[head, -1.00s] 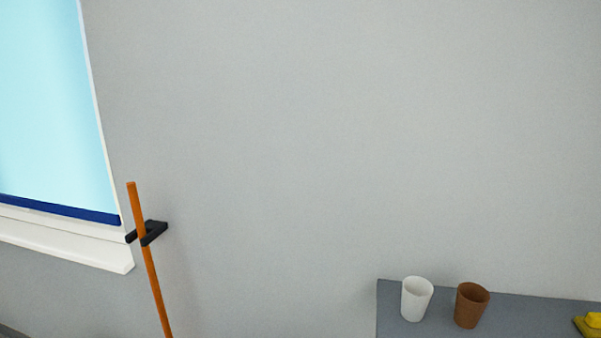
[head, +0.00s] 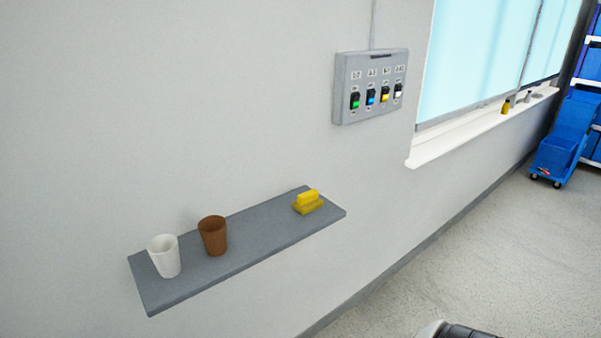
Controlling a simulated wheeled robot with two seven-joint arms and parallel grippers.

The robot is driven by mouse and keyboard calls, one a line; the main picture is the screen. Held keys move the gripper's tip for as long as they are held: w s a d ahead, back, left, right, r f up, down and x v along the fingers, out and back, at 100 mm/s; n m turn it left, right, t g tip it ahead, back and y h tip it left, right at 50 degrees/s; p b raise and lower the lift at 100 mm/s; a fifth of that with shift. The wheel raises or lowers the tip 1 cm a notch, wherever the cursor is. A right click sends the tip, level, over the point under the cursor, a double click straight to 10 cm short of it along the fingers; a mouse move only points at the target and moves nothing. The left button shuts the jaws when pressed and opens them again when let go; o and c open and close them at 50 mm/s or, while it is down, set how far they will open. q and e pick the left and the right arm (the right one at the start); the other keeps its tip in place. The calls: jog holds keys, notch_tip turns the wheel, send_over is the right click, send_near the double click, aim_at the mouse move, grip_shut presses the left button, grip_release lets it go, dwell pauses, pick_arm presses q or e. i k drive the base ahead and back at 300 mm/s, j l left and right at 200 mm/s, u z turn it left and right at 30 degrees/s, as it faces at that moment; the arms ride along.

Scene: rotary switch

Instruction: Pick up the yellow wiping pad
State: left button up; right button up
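The yellow wiping pad (head: 308,203) lies near the right end of a grey wall shelf (head: 250,245) in the head view. It has a raised block on top of a flatter, darker yellow base. Nothing touches it. Neither of my grippers is in view.
A white cup (head: 164,257) and a brown cup (head: 213,236) stand on the shelf left of the pad. A grey switch panel (head: 370,86) hangs on the wall above right. A window sill (head: 470,127) and a blue cart (head: 556,158) are farther right. The floor (head: 450,260) looks clear.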

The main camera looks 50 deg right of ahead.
aim_at(306, 202)
jog(key=z, duration=1.6)
jog(key=u, duration=3)
jog(key=z, duration=3)
